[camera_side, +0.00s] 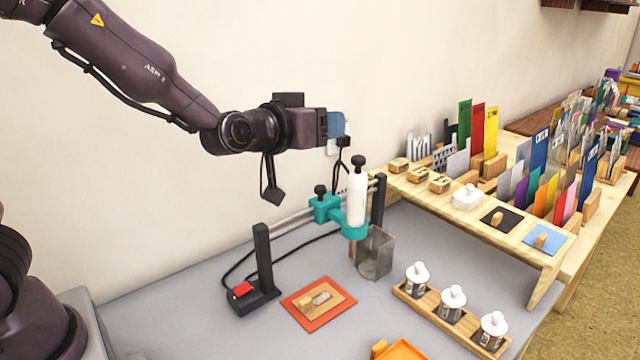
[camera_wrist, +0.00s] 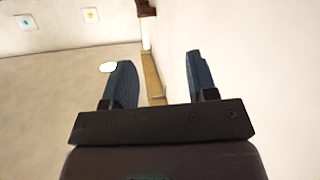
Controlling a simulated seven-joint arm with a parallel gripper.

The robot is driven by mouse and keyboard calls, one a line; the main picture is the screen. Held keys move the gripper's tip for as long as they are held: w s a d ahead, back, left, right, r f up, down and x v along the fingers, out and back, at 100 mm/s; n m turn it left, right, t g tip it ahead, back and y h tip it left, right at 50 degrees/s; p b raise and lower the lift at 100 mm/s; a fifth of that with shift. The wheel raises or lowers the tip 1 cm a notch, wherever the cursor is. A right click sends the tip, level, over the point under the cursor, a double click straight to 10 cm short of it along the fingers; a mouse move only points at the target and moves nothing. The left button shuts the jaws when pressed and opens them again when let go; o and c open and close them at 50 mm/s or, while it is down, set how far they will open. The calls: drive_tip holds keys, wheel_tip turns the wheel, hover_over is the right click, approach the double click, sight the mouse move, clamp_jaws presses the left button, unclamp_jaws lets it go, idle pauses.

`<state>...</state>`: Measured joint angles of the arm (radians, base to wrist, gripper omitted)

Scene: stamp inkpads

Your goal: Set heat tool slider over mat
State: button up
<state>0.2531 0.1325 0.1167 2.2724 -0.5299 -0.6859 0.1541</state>
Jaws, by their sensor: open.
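The heat tool (camera_side: 357,198) is a white upright cylinder with a black knob, held in a teal slider (camera_side: 327,209) on a horizontal rail between two black posts. The slider is near the rail's right end, above a clear grey container (camera_side: 374,254). The orange-red mat (camera_side: 318,304) lies on the table in front of the rail's left part, with a tan piece and a small stamp-like block on it. My gripper (camera_side: 338,125) is above and behind the heat tool, pointing right, apart from it. In the wrist view its blue fingers (camera_wrist: 155,85) are open with nothing between them.
A black base with a red switch (camera_side: 242,289) stands at the left post. A wooden rack (camera_side: 438,338) of several white-capped jars and an orange tray (camera_side: 400,350) are at the front. A raised wooden shelf (camera_side: 425,194) with stamps, inkpads and cards is on the right.

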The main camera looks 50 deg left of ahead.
sight(320, 187)
drive_tip(key=w+d+f+g+h, duration=0.1)
drive_tip(key=w+d+g+h, duration=0.15)
drive_tip(key=w+g, duration=0.2)
drive_tip(key=s+a+r+n+g+y, duration=0.2)
drive_tip(key=a+n+g+y, duration=0.1)
drive_tip(key=a+n+g, duration=0.4)
drive_tip(key=w+a+f, duration=0.1)
drive_tip(key=f, duration=0.4)
drive_tip(key=w+a+f+m, duration=0.1)
drive_tip(key=f, duration=0.5)
drive_tip(key=w+a+f+m, duration=0.1)
drive_tip(key=f, duration=0.5)
drive_tip(key=shift+w+g, duration=0.35)
drive_tip(key=shift+w, duration=0.05)
drive_tip(key=shift+r, duration=0.1)
clamp_jaws()
